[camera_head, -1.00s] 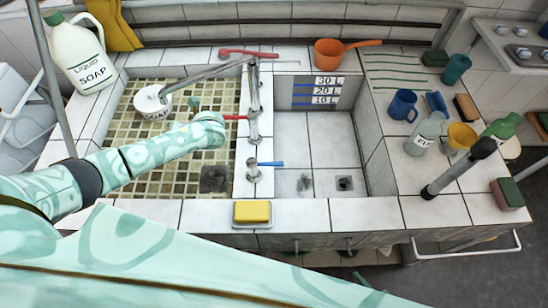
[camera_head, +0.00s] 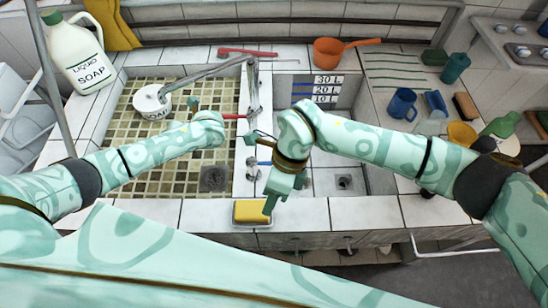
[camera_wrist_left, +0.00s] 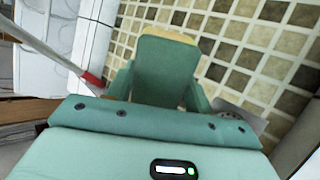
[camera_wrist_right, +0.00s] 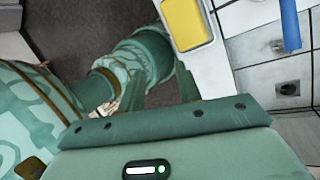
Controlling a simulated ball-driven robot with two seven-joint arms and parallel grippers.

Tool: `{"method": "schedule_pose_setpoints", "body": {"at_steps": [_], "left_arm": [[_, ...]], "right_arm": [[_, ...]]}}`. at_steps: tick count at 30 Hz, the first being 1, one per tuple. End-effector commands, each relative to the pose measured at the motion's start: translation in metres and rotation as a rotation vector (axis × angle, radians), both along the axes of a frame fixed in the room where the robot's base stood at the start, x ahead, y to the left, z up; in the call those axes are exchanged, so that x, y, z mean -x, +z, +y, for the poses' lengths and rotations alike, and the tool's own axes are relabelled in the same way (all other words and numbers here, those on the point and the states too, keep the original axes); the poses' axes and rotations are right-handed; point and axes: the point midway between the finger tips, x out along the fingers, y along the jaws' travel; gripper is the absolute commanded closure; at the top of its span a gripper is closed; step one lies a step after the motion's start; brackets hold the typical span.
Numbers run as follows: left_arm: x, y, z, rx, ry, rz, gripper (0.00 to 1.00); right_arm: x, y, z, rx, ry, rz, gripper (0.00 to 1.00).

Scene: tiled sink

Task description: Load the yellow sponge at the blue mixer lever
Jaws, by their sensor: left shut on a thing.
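The yellow sponge (camera_head: 252,210) lies in a pale dish on the front tiled ledge. It also shows in the right wrist view (camera_wrist_right: 186,22). The blue mixer lever (camera_head: 263,163) is on the divider between the basins, partly hidden by my right gripper. It also shows in the right wrist view (camera_wrist_right: 290,24). My right gripper (camera_head: 271,202) is open, its fingers pointing down at the sponge's right edge; I cannot tell if they touch it. My left gripper (camera_wrist_left: 160,88) is shut on a green block with a tan edge (camera_wrist_left: 166,62) over the left basin.
A red lever (camera_head: 235,116) is beside my left wrist. A white soap tub (camera_head: 152,100) and long spout are over the mosaic-tiled left basin. The right ledge holds a blue mug (camera_head: 403,104), bottles and brushes. The front ledge left of the sponge is clear.

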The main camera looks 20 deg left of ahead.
Motion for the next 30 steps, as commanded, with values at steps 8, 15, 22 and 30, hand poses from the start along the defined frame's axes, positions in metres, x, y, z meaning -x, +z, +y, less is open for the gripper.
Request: {"method": "schedule_pose_setpoints", "body": {"at_steps": [8, 15, 22, 30], "left_arm": [[0.000, 0.000, 0.000, 0.000, 0.000, 0.000, 0.66], [0.000, 0.000, 0.000, 0.000, 0.000, 0.000, 0.66], [0.000, 0.000, 0.000, 0.000, 0.000, 0.000, 0.66], [0.000, 0.000, 0.000, 0.000, 0.000, 0.000, 0.66]], "right_arm": [[-0.090, 0.050, 0.022, 0.076, 0.239, -0.550, 0.66], [-0.105, 0.043, 0.027, 0.089, 0.266, -0.626, 0.66], [-0.113, -0.007, 0.030, 0.090, 0.264, -0.621, 0.66], [-0.122, -0.050, 0.032, 0.089, 0.263, -0.624, 0.66]]}}
